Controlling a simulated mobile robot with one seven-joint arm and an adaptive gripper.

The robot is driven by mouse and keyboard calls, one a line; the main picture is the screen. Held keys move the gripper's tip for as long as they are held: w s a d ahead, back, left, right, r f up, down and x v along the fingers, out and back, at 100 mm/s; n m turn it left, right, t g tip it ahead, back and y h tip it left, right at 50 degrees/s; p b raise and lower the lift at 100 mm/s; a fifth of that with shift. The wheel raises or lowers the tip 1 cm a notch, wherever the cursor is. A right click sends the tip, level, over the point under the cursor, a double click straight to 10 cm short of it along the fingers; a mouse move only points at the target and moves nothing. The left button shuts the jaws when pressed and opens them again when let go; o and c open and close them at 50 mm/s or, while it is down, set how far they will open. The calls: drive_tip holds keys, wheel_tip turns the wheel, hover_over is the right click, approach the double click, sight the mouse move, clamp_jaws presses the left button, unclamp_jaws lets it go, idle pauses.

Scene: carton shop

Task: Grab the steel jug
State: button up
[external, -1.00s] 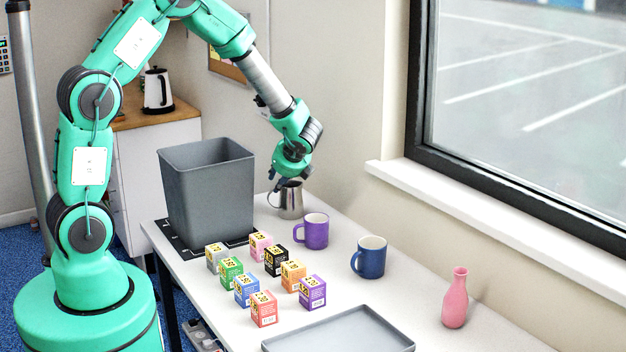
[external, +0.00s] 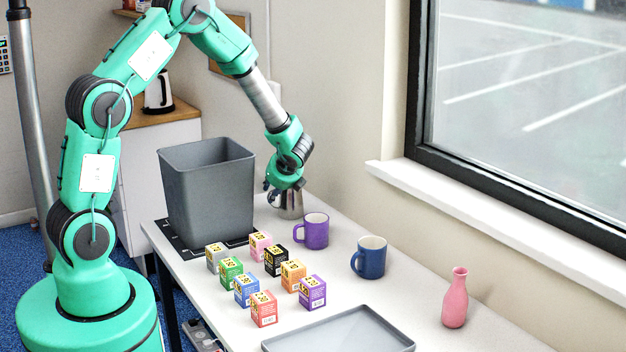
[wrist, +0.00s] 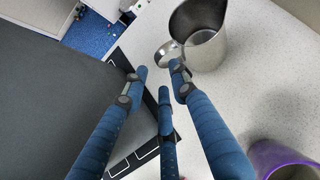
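The steel jug (external: 290,206) stands upright at the far end of the white table, partly hidden behind my gripper (external: 277,192) in the external view. In the wrist view the jug (wrist: 204,45) is at the upper right, seen from above, open and apparently empty, with its handle towards the fingers. My gripper (wrist: 154,80) has three blue fingers spread apart with nothing between them. One fingertip is at or very near the jug's handle (wrist: 169,52); I cannot tell whether it touches.
A grey bin (external: 208,200) stands just left of the jug. A purple mug (external: 315,232) and a blue mug (external: 369,258) stand nearer the window. Several small boxes (external: 247,291), a grey tray (external: 340,335) and a pink vase (external: 455,300) occupy the nearer table.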

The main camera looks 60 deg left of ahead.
sight(286, 200)
drive_tip(key=b+x, duration=0.1)
drive_tip(key=x, duration=0.3)
drive_tip(key=shift+f, duration=0.15)
drive_tip(key=shift+a+f+b, duration=0.35)
drive_tip(key=shift+a, duration=0.05)
drive_tip(key=shift+c, duration=0.3)
clamp_jaws()
drive_tip(key=shift+w, duration=0.1)
